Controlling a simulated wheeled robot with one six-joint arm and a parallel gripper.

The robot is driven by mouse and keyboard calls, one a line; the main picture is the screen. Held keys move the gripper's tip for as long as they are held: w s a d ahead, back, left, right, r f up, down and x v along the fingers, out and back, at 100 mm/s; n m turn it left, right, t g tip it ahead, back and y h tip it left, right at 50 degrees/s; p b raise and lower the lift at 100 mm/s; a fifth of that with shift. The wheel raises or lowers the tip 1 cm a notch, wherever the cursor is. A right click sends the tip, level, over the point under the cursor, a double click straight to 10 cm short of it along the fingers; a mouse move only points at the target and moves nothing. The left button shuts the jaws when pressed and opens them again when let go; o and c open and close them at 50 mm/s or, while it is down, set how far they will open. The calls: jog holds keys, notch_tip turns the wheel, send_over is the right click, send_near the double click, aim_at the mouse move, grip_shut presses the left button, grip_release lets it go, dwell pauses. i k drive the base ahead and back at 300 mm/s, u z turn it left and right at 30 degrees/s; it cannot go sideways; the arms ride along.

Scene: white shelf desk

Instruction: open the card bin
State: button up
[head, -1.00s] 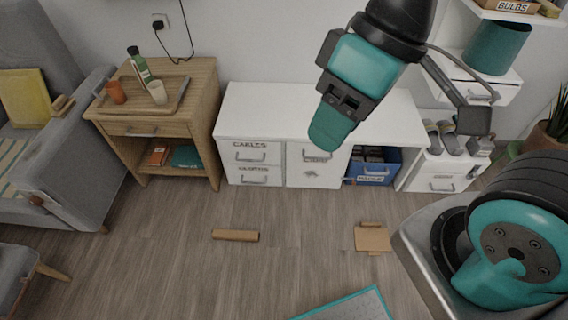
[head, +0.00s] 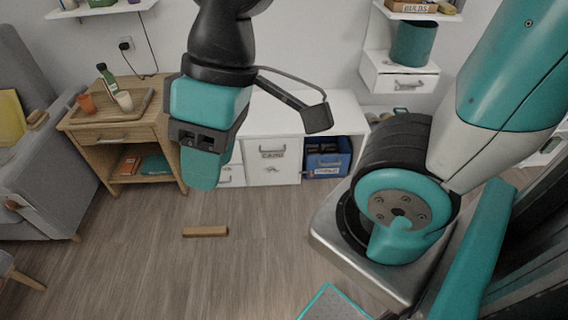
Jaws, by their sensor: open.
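The white front with a label that looks like "CARD" (head: 274,165) is in the middle of the white shelf desk (head: 338,108), with a small grey handle below the label. It appears shut. My gripper (head: 202,180) points down at the left, in front of the desk and covering much of its left drawers. It is open, with nothing seen in it; its fingers overlap from this angle. It looks apart from the labelled front, to its left in the picture.
A blue bin (head: 328,163) sits in the bay right of the labelled front. A wooden side table (head: 115,135) stands left. A brown block (head: 205,231) lies on the floor. A small drawer unit (head: 402,77) hangs above right.

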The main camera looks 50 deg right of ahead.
aim_at(270, 161)
jog(key=k, duration=0.4)
jog(key=z, duration=1.15)
jog(key=i, duration=0.5)
jog(key=z, duration=0.05)
